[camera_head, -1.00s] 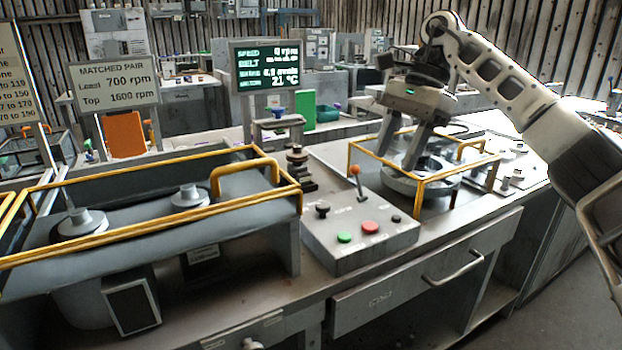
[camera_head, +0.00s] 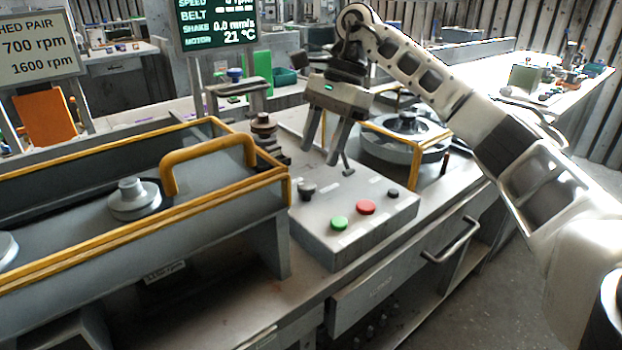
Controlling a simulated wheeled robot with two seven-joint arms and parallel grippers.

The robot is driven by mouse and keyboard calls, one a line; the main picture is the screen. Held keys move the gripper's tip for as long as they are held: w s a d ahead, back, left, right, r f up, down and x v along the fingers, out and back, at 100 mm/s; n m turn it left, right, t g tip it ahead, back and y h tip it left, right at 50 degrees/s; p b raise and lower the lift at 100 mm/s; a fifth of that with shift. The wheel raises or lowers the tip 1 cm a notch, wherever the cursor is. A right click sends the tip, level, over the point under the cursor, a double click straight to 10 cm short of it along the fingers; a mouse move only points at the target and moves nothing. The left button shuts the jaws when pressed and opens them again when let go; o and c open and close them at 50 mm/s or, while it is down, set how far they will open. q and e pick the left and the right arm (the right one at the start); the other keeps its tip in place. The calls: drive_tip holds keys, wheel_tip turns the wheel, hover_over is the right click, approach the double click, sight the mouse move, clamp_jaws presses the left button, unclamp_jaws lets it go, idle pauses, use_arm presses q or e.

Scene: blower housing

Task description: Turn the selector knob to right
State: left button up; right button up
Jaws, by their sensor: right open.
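A grey control box (camera_head: 345,225) stands on the bench. A black knob (camera_head: 307,191), which looks like the selector knob, sits at its back left corner. Its pointing direction is too small to tell. My right gripper (camera_head: 321,154) is open and empty, with its fingers pointing down. It hangs over the back of the box, above and slightly behind the black knob in the picture, apart from it. A lever (camera_head: 347,168) stands beside the right finger; its top is hidden behind the gripper. My left gripper is not in view.
The box also carries a green button (camera_head: 339,222), a red button (camera_head: 366,207) and a small black knob (camera_head: 393,193). A yellow-railed guard (camera_head: 222,205) stands left, with another railed unit (camera_head: 420,135) right. A stacked dark post (camera_head: 264,130) stands behind the box.

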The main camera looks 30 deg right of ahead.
sight(308, 184)
drive_tip(key=x, duration=0.5)
drive_tip(key=shift+a+f, duration=0.15)
drive_tip(key=shift+f, duration=0.2)
drive_tip(key=c, duration=1)
